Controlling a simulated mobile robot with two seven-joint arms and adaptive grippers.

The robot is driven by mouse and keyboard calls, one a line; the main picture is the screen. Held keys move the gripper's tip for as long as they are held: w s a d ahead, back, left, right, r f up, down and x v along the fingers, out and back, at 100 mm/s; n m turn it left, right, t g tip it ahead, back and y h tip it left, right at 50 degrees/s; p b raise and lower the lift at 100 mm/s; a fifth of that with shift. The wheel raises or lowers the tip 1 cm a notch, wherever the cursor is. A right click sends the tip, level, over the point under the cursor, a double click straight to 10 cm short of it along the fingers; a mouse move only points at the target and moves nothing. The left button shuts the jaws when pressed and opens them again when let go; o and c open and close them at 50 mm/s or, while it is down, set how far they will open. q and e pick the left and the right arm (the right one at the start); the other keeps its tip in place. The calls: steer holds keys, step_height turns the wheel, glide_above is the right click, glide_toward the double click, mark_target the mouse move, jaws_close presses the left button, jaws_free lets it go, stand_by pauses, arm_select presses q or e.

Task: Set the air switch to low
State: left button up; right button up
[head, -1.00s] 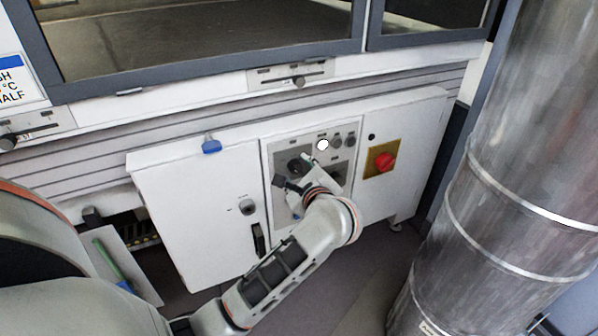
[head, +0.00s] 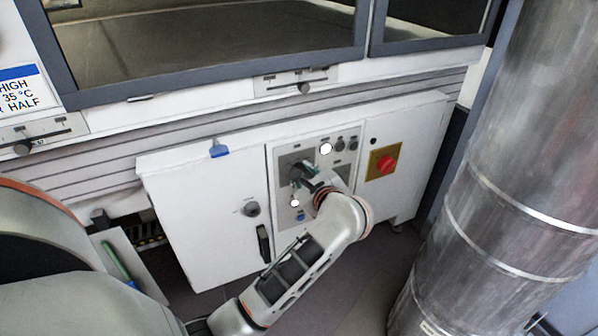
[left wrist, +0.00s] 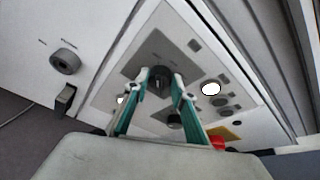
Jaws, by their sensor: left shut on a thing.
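A dark rotary switch (head: 296,168) sits on a grey plate at the upper left of the control panel. It also shows in the left wrist view (left wrist: 160,77). I cannot read its label or its pointer's position. My left gripper (head: 303,174) reaches the panel from below right, its fingers at the switch. In the left wrist view the green-padded fingers (left wrist: 160,84) stand on either side of the switch and are shut on it. The fingers partly hide the switch in the head view. My right gripper is in neither view.
A red emergency button (head: 386,164) is to the right. A large metal duct (head: 500,180) stands farther right. A sign (head: 22,92) reads HIGH, 35 °C, HALF.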

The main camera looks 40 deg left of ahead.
arm_select(q)
steer(key=shift+w+d+r+m+g+p, duration=0.15)
steer(key=shift+m+g+p, duration=0.25)
steer(key=shift+m, duration=0.2)
steer(key=shift+w+r+m+g+p, duration=0.15)
steer(key=shift+m+g+p, duration=0.15)
steer(key=shift+m+p, duration=0.25)
steer(key=shift+f+m+g+y+p, duration=0.15)
steer(key=shift+m+g+y+p, duration=0.25)
steer(key=shift+m, duration=0.45)
steer(key=shift+f+m+g, duration=0.15)
steer(key=shift+m+g, duration=0.15)
steer(key=shift+m, duration=0.4)
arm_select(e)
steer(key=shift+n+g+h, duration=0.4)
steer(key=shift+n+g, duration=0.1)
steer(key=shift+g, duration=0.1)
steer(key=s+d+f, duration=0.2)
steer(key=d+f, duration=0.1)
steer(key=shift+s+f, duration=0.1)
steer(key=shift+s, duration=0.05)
arm_select(q)
steer(key=shift+y, duration=0.3)
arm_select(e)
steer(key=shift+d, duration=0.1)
arm_select(q)
steer(key=o, duration=1.1)
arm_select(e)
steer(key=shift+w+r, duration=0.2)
